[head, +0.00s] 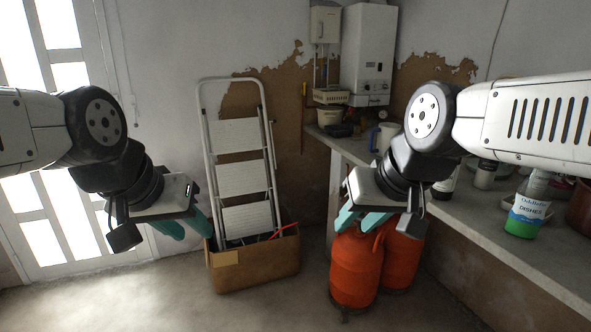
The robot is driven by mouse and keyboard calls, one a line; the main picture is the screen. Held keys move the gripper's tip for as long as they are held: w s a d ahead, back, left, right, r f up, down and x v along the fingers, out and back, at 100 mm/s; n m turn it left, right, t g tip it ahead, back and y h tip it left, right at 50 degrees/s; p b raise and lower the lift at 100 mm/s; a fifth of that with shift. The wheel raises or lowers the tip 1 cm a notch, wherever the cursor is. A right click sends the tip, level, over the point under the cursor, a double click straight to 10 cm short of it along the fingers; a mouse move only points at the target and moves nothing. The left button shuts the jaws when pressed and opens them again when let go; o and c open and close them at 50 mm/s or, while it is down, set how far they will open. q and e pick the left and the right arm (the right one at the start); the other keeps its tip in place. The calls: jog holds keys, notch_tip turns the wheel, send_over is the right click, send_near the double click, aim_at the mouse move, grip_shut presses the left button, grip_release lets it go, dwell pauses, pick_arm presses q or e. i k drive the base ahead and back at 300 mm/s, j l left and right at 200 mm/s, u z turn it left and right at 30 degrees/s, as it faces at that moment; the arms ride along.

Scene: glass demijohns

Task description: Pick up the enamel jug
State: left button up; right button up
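A pale blue-grey jug (384,138) with a handle on its left side, which looks like the enamel jug, stands on the counter towards the back. My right arm hides part of its right side. My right gripper (359,222) hangs in front of the counter's left edge, lower in the picture than the jug and apart from it. Its teal fingers are spread and empty.
The counter (552,252) runs along the right wall, with a dish-soap bottle (527,210), a jar (485,175) and other items on it. Orange gas bottles (356,268) stand below. A stepladder (238,135) rises behind a cardboard box (262,268). The floor in front is clear.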

aim_at(385, 131)
jog(key=i+z, duration=0.1)
jog(key=i, duration=0.55)
jog(key=i+j+z, duration=0.1)
jog(key=i, duration=0.55)
jog(key=i+z, duration=0.5)
jog(key=i+j+z, duration=0.1)
jog(key=i+z, duration=0.25)
jog(key=z, duration=0.15)
jog(key=i+j+z, duration=0.3)
jog(key=z, duration=0.2)
jog(key=i, duration=0.1)
